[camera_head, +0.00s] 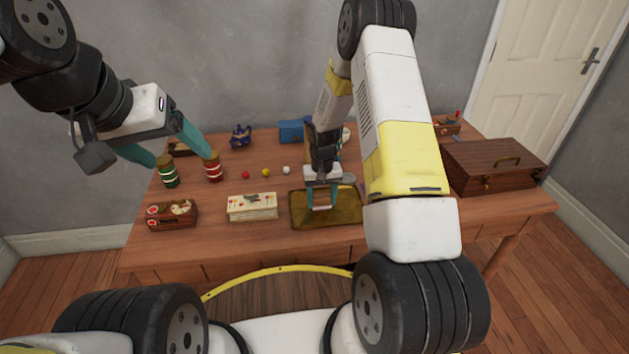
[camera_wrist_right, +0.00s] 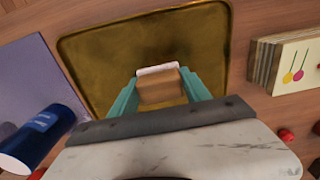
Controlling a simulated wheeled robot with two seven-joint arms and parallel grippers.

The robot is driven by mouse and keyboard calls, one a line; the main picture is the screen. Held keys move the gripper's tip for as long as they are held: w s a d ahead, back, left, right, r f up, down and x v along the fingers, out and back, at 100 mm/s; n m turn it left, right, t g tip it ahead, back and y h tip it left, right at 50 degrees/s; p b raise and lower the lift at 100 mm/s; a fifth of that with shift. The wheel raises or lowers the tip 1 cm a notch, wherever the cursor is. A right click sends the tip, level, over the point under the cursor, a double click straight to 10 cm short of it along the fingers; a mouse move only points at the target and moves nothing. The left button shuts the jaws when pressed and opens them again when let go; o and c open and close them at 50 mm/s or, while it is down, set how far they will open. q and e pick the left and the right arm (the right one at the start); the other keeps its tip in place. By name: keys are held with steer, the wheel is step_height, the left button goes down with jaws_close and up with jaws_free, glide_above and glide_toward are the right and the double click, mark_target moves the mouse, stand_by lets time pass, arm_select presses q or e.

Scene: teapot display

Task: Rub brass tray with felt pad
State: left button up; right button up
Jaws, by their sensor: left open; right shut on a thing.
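The brass tray (camera_head: 345,216) lies flat near the front edge of the table, and it fills much of the right wrist view (camera_wrist_right: 88,62). The felt pad (camera_wrist_right: 160,88) is a small wooden block with a white layer along its far edge. My right gripper (camera_head: 320,204) is shut on the felt pad and points down over the tray. In the right wrist view its teal fingers (camera_wrist_right: 161,92) grip the pad's sides. I cannot tell whether the pad touches the tray. My left gripper (camera_head: 178,157) is open and empty, raised at the left of the table.
A card box (camera_head: 252,207) stands left of the tray. Green (camera_head: 167,172) and red (camera_head: 213,167) striped jars stand near my left gripper. Small balls (camera_head: 266,172) lie mid-table. A wooden chest (camera_head: 492,166) stands at the right. A blue cylinder (camera_wrist_right: 45,135) shows beside the tray.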

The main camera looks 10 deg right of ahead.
steer(key=shift+a, duration=0.35)
step_height(320, 180, up, 2)
steer(key=shift+d+r, duration=0.1)
steer(key=shift+r, duration=2.95)
